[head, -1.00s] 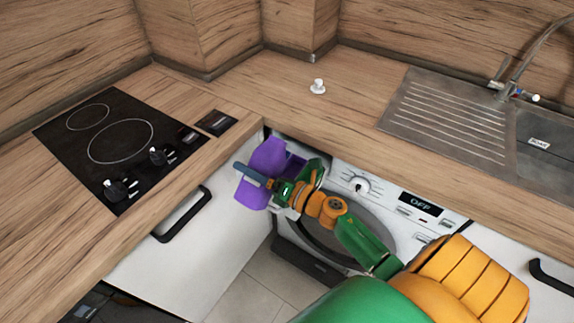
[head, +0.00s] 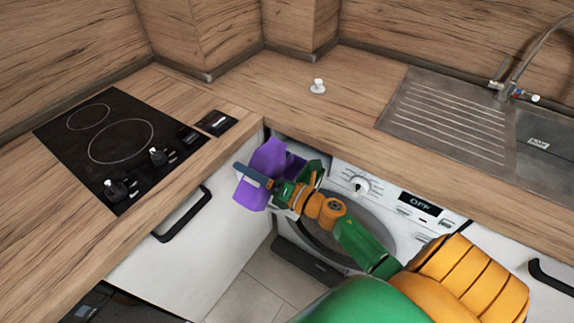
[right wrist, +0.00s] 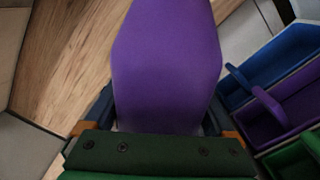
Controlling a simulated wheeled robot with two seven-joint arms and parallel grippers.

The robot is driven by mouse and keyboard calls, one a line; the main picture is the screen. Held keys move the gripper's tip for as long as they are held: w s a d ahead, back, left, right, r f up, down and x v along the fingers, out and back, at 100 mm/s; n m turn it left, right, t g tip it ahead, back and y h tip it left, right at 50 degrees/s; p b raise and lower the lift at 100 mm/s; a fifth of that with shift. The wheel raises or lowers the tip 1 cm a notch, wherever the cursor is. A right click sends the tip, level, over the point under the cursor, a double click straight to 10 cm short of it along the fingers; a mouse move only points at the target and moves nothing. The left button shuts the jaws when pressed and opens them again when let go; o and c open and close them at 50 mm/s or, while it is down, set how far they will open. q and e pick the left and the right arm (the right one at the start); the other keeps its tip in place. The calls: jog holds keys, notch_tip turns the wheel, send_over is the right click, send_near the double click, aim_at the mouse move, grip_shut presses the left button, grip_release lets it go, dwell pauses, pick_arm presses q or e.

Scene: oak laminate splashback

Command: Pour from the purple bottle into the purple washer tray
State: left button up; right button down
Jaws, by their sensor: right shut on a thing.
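The purple bottle (head: 250,193) is held in front of the washer's upper left corner in the head view. It leans a little, and its mouth cannot be made out. My right gripper (head: 256,177) is shut on it. In the right wrist view the purple bottle (right wrist: 165,65) stands large between the fingers of my gripper (right wrist: 160,115). The purple washer tray (right wrist: 268,118) lies to the right of the bottle and apart from it, between a blue and a green compartment. In the head view the purple tray (head: 295,164) is partly hidden behind bottle and gripper. My left gripper is out of view.
The washer (head: 385,200) shows OFF on its display. The wooden worktop edge runs just above the tray. A small white cap-like thing (head: 318,87) stands on the worktop. The hob (head: 120,150) is at left, the sink (head: 450,118) at right.

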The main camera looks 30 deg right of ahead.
dwell(0.4)
jog(key=shift+s+a+r+m+p, duration=0.1)
jog(key=shift+a+r+m+p, duration=0.2)
jog(key=shift+r+m+p, duration=0.55)
dwell(1.7)
jog(key=shift+a+f+m+p, duration=0.1)
jog(key=shift+f+m+p, duration=0.2)
jog(key=shift+m+p, duration=0.55)
dwell(2.3)
